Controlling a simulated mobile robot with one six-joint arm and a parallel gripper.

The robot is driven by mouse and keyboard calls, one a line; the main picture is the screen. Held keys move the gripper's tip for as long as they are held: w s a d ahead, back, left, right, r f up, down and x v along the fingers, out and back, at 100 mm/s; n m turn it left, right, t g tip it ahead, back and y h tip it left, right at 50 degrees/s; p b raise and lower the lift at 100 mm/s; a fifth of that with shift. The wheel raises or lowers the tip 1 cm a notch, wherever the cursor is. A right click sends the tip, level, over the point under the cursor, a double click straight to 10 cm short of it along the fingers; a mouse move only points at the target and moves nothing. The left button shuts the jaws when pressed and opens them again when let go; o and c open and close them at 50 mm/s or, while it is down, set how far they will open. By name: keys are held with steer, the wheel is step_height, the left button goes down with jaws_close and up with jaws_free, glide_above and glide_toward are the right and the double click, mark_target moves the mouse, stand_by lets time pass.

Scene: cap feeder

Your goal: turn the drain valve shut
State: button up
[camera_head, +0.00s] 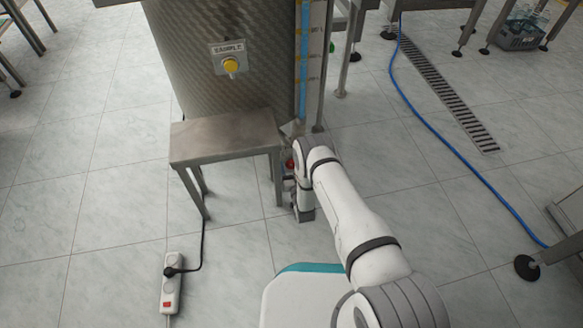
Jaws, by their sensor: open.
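A small red part (289,164), which looks like the handle of the drain valve, shows low beside the right end of the steel step table, at the foot of the machine. Most of it is hidden behind my wrist, so I cannot tell how the handle is turned. My gripper (290,187) is at the end of the white arm, low and close to the red part. It is open, but its fingers are largely hidden and small. I cannot tell whether it touches the valve.
A power strip (171,285) and cable lie front left. A blue hose (445,145) and floor drain (450,95) lie right. Floor between is clear.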

steer(key=shift+c, duration=0.5)
steer(key=c, duration=0.9)
steer(key=shift+d+n, duration=0.1)
steer(key=shift+n, duration=2.3)
steer(key=o, duration=1)
steer(key=p+v, duration=0.3)
steer(key=v, duration=0.4)
steer(key=shift+s, duration=0.4)
